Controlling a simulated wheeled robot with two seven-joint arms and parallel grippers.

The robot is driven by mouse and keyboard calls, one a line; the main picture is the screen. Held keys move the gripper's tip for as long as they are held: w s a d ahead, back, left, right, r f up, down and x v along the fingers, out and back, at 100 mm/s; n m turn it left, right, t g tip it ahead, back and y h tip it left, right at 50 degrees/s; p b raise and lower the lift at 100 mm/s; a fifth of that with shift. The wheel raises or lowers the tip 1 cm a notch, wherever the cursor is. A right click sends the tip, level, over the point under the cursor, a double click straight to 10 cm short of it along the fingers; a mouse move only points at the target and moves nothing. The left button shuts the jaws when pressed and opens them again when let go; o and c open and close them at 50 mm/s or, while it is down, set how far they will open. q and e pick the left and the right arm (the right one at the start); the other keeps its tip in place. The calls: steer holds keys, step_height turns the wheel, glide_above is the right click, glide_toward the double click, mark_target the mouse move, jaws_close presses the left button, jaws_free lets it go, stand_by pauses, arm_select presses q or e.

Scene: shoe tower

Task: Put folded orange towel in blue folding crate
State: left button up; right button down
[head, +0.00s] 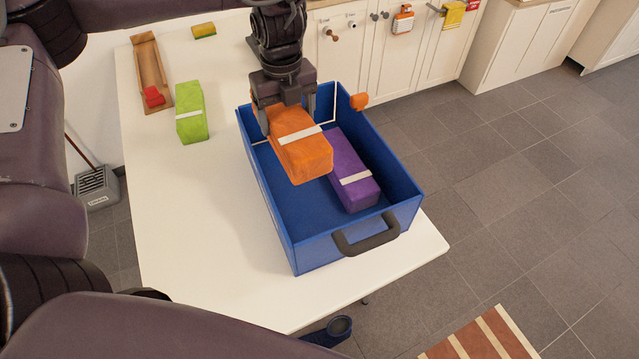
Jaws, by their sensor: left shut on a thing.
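The folded orange towel (302,158) has a white band around it. My left gripper (288,112) points down and is shut on the towel's far end, with a finger on each side. The towel is over the blue folding crate (282,225), within its walls as seen from above; I cannot tell whether it touches the crate floor. The crate stands open on the white table with a dark handle (366,234) on its near side. A folded purple towel (350,172) with a white band lies inside, right of the orange one. My right gripper is not in view.
A folded green towel (190,112) lies on the white table (190,215) left of the crate. A wooden tray (148,68) with a red item (153,96) and a yellow-green item (204,30) are farther back. The table's left front is clear.

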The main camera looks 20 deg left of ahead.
arm_select(q)
steer(key=shift+a+f+m, duration=0.1)
steer(key=shift+m, duration=0.2)
steer(key=shift+w+f+b, duration=0.1)
steer(key=shift+f+b, duration=2.75)
steer(key=shift+f, duration=7.05)
steer(key=shift+f, duration=0.15)
steer(key=o, duration=1.1)
steer(key=shift+o, duration=0.2)
